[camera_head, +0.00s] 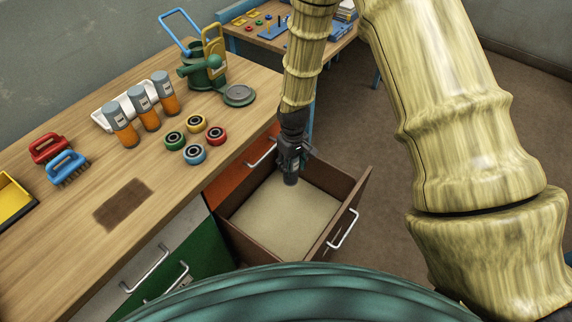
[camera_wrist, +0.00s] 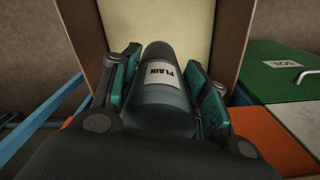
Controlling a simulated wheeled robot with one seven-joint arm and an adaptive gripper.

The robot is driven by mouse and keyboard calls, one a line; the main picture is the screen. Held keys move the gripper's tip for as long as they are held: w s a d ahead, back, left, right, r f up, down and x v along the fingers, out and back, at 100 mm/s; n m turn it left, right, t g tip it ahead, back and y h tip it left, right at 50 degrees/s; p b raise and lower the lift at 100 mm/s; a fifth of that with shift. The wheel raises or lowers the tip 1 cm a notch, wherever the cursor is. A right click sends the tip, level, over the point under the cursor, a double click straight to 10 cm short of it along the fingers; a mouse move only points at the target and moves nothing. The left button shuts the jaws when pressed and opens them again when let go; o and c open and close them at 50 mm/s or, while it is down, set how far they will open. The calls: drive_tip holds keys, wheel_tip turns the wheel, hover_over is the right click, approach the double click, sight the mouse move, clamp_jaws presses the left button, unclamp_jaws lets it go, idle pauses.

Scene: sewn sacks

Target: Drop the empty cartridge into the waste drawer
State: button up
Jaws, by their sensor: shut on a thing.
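My gripper (camera_head: 292,160) is shut on a dark grey cartridge labelled "PLAIN". The gripper and cartridge hang over an open brown drawer (camera_head: 352,205) with a pale, bare floor. The drawer wall also shows in the wrist view (camera_wrist: 88,25). The cartridge's exact height above the drawer floor is hard to tell.
The wooden counter (camera_head: 75,245) holds bottles with orange liquid (camera_head: 143,108), coloured rings (camera_head: 195,153), brushes (camera_head: 66,168) and a green device (camera_head: 205,70). Closed orange (camera_head: 232,185) and green (camera_head: 175,270) fronts are beside the drawer. A second table (camera_head: 300,40) stands behind.

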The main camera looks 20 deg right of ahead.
sight(291, 175)
drive_tip(key=f, duration=0.1)
drive_tip(key=w+f+n, duration=0.2)
drive_tip(key=shift+w+d+f+b, duration=0.15)
drive_tip(key=shift+w+f+b, duration=0.15)
drive_tip(key=shift+b, duration=0.1)
drive_tip(key=shift+s+f+b, duration=0.1)
drive_tip(key=shift+f+b, duration=1.9)
drive_tip(key=shift+f, duration=0.9)
drive_tip(key=o, duration=1.1)
wheel_tip(291, 175, up, 12)
drive_tip(key=shift+d+r, duration=0.1)
